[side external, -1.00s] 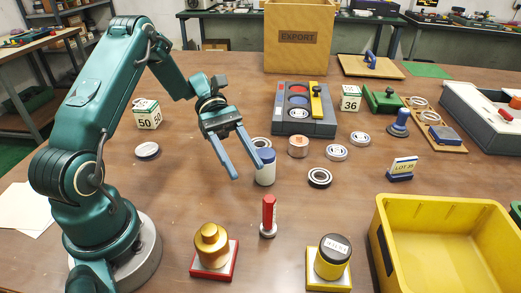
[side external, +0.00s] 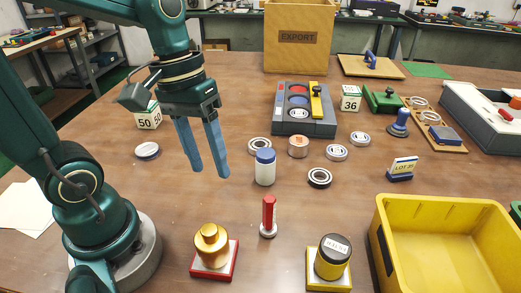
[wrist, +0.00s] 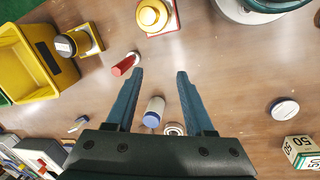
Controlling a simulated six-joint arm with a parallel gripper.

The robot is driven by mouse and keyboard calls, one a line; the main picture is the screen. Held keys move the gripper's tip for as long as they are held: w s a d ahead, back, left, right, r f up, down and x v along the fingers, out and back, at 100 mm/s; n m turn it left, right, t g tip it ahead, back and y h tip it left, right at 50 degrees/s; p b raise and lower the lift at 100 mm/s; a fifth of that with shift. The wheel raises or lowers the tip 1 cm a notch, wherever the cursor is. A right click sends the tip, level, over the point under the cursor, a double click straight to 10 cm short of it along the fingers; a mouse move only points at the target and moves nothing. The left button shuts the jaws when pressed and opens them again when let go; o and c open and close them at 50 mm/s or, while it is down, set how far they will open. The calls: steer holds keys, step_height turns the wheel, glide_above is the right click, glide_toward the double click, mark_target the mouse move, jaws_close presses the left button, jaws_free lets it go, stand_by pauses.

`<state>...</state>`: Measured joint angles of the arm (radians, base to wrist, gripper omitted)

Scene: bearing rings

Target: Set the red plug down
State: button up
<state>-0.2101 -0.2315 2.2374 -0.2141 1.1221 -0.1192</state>
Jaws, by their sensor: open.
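The red plug (side external: 269,212) stands upright on the table on a pale round base, between the brass weight and the yellow-and-black one. In the wrist view the red plug (wrist: 125,64) lies just beyond the tip of the left finger, apart from it. My gripper (side external: 211,174) is open and empty, above the table to the left of the white bottle with a blue cap (side external: 265,167). In the wrist view my gripper (wrist: 160,72) has its fingers spread wide with bare table between the tips.
A brass weight (side external: 211,243) on a red base stands front left. A black-and-yellow jar (side external: 333,256) and a yellow bin (side external: 400,250) stand front right. Several bearing rings (side external: 320,177) lie behind, near a grey tray (side external: 291,128).

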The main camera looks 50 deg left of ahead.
steer(key=m+t, duration=0.1)
steer(key=s+r+m+t+y, duration=0.1)
steer(key=m+t, duration=0.1)
steer(key=s+m+t+y, duration=0.1)
steer(key=shift+a+r+m+t, duration=0.2)
steer(key=shift+r+m+t, duration=0.2)
stand_by(1.0)
